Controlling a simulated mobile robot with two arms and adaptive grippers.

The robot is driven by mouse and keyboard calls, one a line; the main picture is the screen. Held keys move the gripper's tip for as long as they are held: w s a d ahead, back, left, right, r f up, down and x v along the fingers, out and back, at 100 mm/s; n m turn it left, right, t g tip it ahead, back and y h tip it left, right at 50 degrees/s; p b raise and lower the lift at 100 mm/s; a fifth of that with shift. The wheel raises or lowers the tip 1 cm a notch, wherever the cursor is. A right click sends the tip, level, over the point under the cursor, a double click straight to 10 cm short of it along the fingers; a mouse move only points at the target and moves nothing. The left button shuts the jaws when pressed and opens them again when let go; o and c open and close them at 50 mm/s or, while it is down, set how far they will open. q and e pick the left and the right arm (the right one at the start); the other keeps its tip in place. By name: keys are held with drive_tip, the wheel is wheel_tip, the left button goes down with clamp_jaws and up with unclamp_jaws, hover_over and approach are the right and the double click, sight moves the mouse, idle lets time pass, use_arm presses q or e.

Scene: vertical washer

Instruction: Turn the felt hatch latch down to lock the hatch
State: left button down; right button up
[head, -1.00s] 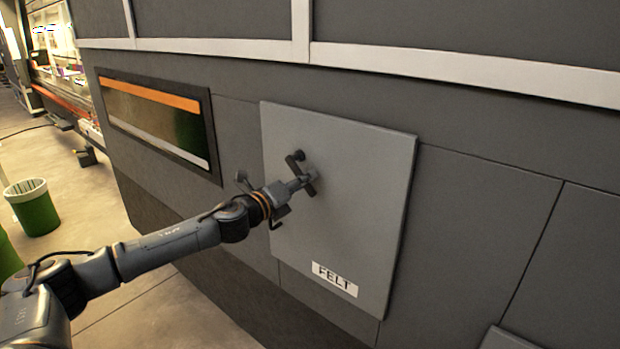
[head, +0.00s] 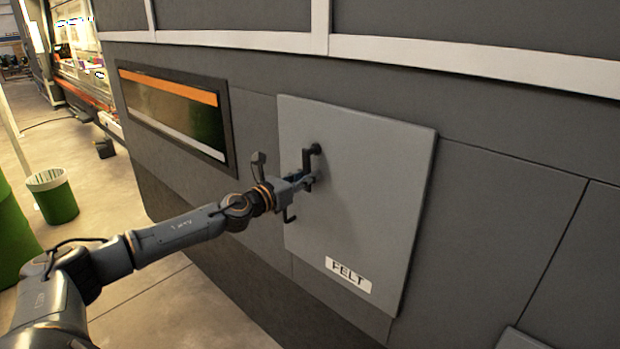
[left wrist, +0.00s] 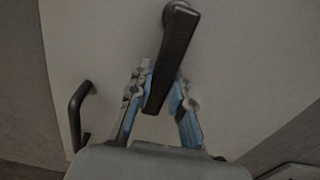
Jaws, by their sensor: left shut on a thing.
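The felt hatch (head: 375,215) is a flat grey panel with a white FELT label (head: 348,274) near its bottom. Its dark latch (head: 307,158) sits at the upper left of the panel, the bar pointing down from its pivot. In the left wrist view the latch (left wrist: 175,55) is a black bar whose lower end lies between the two fingers. My left gripper (head: 305,182) is shut on the lower part of the latch; it also shows in the left wrist view (left wrist: 158,105). My right gripper is not in view.
A black bar handle (left wrist: 76,112) stands off the panel at the left of the wrist view. A dark window with an orange strip (head: 172,115) is left of the hatch. A green bin (head: 53,197) stands on open floor at the far left.

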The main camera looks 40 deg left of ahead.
use_arm(q)
drive_tip(key=shift+a+m, duration=0.25)
drive_tip(key=shift+m, duration=0.15)
drive_tip(key=c, duration=1.2)
unclamp_jaws()
drive_tip(key=s+a, duration=0.1)
drive_tip(key=s, duration=1.1)
drive_tip(key=shift+a, duration=0.25)
